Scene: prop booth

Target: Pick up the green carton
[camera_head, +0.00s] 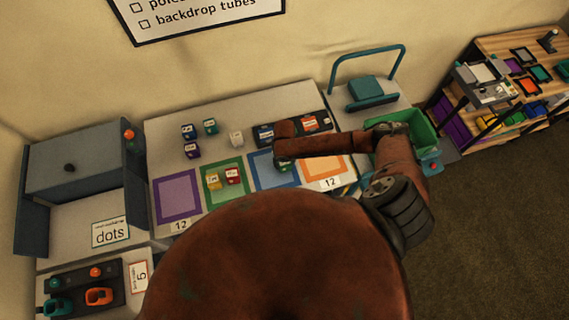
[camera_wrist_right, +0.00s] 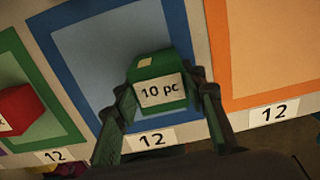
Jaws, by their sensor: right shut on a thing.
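The green carton (camera_wrist_right: 158,65) has a white "10 pc" label and sits between the fingers of my right gripper (camera_wrist_right: 168,92) in the right wrist view. The gripper is shut on it. The carton is over the blue-bordered square (camera_wrist_right: 85,60); I cannot tell whether it touches the surface. In the head view, my right arm comes in from the right and mostly covers the gripper; a little of the green carton (camera_head: 286,166) shows below the arm. My left gripper is not in view.
The green-bordered square (camera_head: 211,196) holds a yellow carton (camera_head: 214,182) and a red carton (camera_head: 233,176). Purple (camera_head: 176,197) and orange (camera_head: 322,165) squares flank the row. Several small cartons, including a teal one (camera_head: 210,126), stand behind. A green bin (camera_head: 415,128) is at the right.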

